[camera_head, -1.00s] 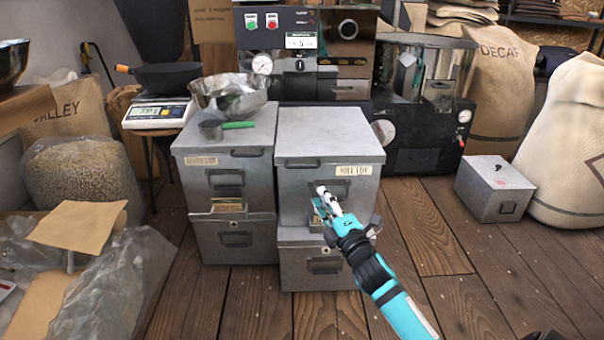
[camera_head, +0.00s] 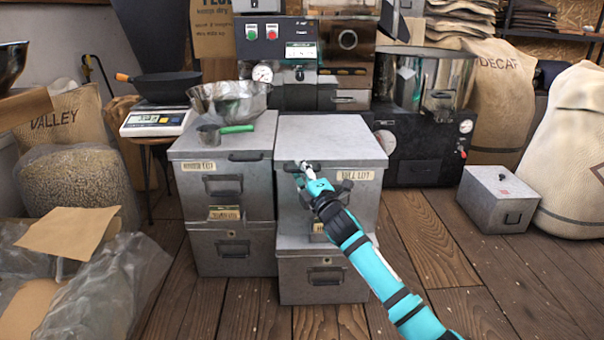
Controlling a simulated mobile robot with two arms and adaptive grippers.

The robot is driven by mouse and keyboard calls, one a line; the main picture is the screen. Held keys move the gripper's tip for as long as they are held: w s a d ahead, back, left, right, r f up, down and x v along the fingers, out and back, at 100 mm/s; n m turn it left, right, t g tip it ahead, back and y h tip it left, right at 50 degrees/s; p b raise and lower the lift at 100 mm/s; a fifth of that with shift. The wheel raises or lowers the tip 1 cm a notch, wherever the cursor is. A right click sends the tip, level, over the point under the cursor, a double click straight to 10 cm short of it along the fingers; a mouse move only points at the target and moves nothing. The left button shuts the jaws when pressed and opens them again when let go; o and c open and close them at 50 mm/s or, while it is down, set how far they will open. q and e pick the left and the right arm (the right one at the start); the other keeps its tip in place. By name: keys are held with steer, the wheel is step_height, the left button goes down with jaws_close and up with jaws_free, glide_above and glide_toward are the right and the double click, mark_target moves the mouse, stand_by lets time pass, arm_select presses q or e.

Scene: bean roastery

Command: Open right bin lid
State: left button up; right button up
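The right bin (camera_head: 350,212) is a grey metal box stacked on another metal bin. My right gripper (camera_head: 307,166) is at the left part of that front edge, where the lid's handle is. The gripper covers the handle, so I cannot tell whether its fingers are around it or only beside it. My turquoise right arm comes in from the lower right, across the bin's front. My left gripper is not in view.
The left bin (camera_head: 222,190) stands close beside, with a steel bowl (camera_head: 230,98) and a green-handled scoop (camera_head: 226,130) on top. The right bin's lid top is bare. A roasting machine (camera_head: 305,55) stands behind. A small metal box (camera_head: 497,196) sits at right on open wooden floor.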

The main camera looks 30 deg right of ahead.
jaws_close()
steer(key=shift+r, duration=0.1)
stand_by(0.3)
